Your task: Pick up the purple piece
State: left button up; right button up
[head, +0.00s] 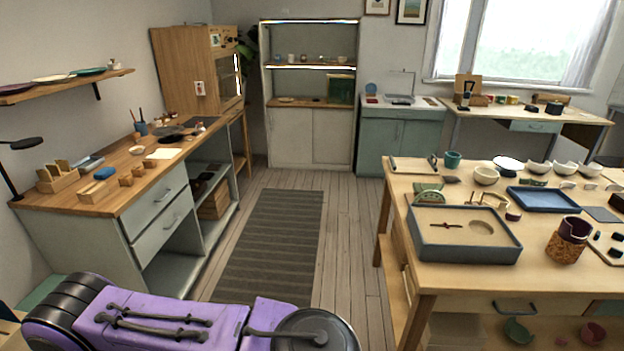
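A dark purple cup-like piece (575,230) sits in or on a brown cork-textured holder (565,249) at the right of the wooden worktable (459,287). A small dark purple-brown piece (513,216) lies behind the grey tray, to the left of the cup. I cannot tell which of them is the task's purple piece. A purple arm link of mine crosses the bottom left. Neither of my grippers shows, and both dark purple things stand well away from the visible arm.
A grey tray (464,257) with a sand-coloured bed and a blue tray (543,207) lie on the worktable, with several bowls behind. A wooden counter (95,189) runs along the left. The striped rug (268,247) and floor between are clear.

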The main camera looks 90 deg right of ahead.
aim_at(509, 216)
jog(key=z, duration=4.65)
